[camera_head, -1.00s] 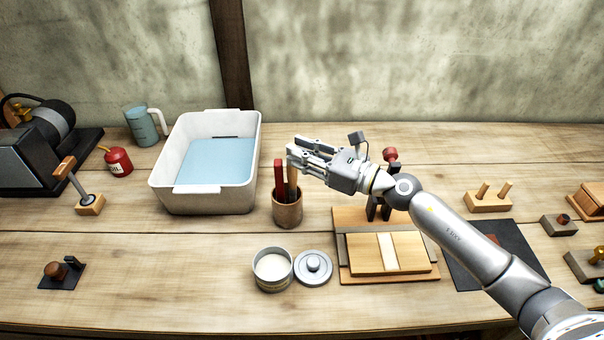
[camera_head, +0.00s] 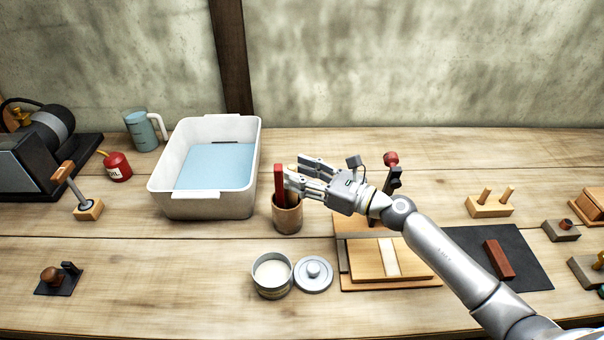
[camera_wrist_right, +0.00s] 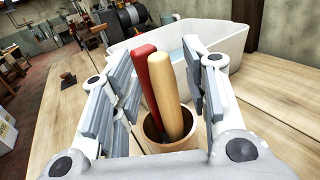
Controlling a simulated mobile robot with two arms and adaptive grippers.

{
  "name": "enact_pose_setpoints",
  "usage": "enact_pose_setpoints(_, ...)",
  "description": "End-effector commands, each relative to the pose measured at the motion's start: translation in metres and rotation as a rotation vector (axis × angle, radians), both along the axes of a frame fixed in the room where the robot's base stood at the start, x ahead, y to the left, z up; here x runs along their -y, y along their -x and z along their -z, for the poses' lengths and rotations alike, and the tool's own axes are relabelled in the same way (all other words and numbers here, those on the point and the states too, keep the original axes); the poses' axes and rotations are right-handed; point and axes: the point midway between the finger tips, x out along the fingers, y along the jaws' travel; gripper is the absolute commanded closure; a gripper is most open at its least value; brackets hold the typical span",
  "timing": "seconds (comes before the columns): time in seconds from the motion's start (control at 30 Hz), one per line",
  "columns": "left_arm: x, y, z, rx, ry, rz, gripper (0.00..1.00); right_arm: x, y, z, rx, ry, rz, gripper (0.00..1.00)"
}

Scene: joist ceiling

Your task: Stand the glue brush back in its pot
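A brown pot (camera_head: 287,219) stands upright on the bench and holds a red handle (camera_head: 279,182) and a pale wooden handle (camera_wrist_right: 168,98), seemingly the glue brush. Both handles rise close together from the pot in the right wrist view; their lower ends are hidden inside. My right gripper (camera_head: 297,173) is open at the handles' tops, its fingers spread on either side of them. The wrist view shows a gap between each finger and the handles. My left gripper is not in view.
A white basin (camera_head: 200,205) of blue water stands just behind and left of the pot. In front are an open tin (camera_head: 272,291) with white contents and its lid (camera_head: 313,275). A wooden board (camera_head: 388,284) lies to the right. Bare bench lies left of the tin.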

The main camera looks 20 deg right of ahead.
Motion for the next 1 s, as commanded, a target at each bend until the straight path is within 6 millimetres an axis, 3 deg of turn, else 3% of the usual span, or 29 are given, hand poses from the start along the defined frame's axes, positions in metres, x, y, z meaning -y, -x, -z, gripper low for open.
enact_pose_setpoints(0.37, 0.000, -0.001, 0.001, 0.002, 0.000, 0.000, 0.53, 0.003, 0.003, 0.000, -0.001, 0.002, 0.001, 0.57)
enact_pose_setpoints(0.8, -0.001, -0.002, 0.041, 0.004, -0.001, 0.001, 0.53, 0.059, 0.065, 0.005, -0.004, 0.003, 0.000, 0.57)
enact_pose_setpoints(1.0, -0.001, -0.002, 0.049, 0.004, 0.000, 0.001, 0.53, 0.075, 0.082, 0.002, -0.002, -0.001, 0.000, 0.57)
